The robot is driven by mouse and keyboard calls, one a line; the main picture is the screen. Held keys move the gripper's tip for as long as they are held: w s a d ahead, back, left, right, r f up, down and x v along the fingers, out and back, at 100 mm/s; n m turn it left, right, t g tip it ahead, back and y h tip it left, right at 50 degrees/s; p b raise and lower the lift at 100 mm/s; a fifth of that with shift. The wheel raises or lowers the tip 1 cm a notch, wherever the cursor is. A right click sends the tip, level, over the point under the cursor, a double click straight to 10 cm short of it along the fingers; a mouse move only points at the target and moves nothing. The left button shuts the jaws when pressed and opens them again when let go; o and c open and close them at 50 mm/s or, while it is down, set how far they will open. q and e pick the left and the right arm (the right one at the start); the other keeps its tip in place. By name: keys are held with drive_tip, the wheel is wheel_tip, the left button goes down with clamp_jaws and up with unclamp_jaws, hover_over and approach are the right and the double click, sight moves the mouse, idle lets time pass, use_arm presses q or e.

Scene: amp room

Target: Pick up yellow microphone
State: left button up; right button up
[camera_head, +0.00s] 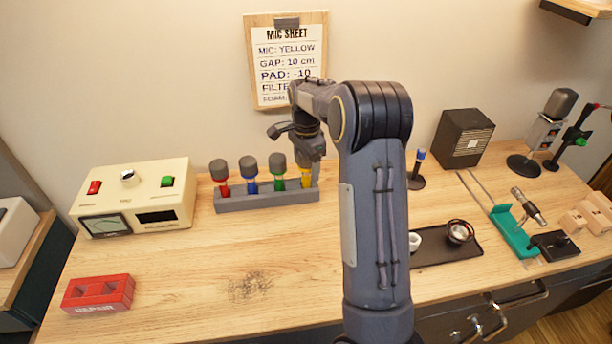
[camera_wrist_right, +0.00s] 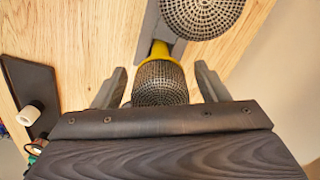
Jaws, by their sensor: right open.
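The yellow microphone (camera_head: 307,180) stands upright at the right end of a grey rack (camera_head: 262,200); my right gripper partly hides its top in the head view. In the right wrist view its dark mesh head (camera_wrist_right: 160,84) and yellow body (camera_wrist_right: 160,50) show between the two fingers. My right gripper (camera_head: 308,154) is open, over and around the microphone's head, with a gap visible on each side in the wrist view (camera_wrist_right: 160,78). My left gripper is not in view.
Red (camera_head: 220,176), blue (camera_head: 250,173) and green (camera_head: 278,171) microphones stand left in the same rack. The neighbouring mesh head (camera_wrist_right: 202,12) is close to my fingers. A cream control box (camera_head: 135,195), red block (camera_head: 98,293) and dark tray (camera_head: 440,248) share the table. A mic sheet (camera_head: 287,62) hangs behind.

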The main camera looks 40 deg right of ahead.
drive_tip(key=shift+c, duration=0.4)
drive_tip(key=c, duration=1.2)
drive_tip(key=shift+o, duration=0.2)
drive_tip(key=shift+r, duration=0.1)
drive_tip(key=shift+r, duration=0.45)
wheel_tip(320, 180, up, 2)
drive_tip(key=shift+r, duration=0.15)
drive_tip(key=s+a+r+b, duration=0.4)
drive_tip(key=s+a+r, duration=0.3)
drive_tip(key=s+r, duration=0.2)
drive_tip(key=s, duration=0.2)
drive_tip(key=shift+s+a+r, duration=0.3)
drive_tip(key=shift+s+r, duration=0.05)
drive_tip(key=shift+s, duration=0.05)
